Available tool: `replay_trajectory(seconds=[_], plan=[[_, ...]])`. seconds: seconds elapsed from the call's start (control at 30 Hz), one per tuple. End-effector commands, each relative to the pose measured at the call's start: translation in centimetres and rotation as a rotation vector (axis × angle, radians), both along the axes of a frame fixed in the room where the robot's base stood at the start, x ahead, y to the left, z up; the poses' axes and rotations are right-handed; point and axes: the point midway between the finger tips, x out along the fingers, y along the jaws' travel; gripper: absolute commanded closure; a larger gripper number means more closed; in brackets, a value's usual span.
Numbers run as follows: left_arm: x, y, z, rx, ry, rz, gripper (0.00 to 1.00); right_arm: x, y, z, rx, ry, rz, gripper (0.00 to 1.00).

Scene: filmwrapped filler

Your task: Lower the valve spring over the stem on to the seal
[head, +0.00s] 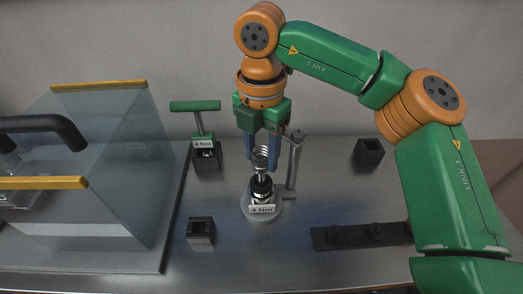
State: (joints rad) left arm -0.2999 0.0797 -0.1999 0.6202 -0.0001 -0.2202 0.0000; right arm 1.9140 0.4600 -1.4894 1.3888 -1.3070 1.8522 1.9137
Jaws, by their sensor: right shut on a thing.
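My right gripper (263,150) points straight down, its blue fingers shut on the valve spring (260,157), a small metal coil. A thin pale stem (261,175) shows between the coil and the seal. The spring's lower end appears in line with the stem and apart from the seal; whether the stem's tip is inside the coil is hard to tell. My left gripper is not in view.
A grey post (294,160) stands close right of the gripper. A green T-handle tool (197,115) sits in a black holder behind left. Black square holders (200,231) (368,153) and a dark strip (340,237) stand around. A clear-walled enclosure (110,170) fills the left.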

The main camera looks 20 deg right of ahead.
Motion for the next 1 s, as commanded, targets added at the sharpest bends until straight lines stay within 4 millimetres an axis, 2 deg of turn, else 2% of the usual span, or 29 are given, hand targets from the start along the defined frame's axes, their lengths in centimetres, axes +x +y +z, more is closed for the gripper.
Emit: replay_trajectory(seconds=[1.0], plan=[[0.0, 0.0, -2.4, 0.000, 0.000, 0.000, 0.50, 0.0, 0.0, -2.7, 0.000, 0.000, 0.000, 1.00]])
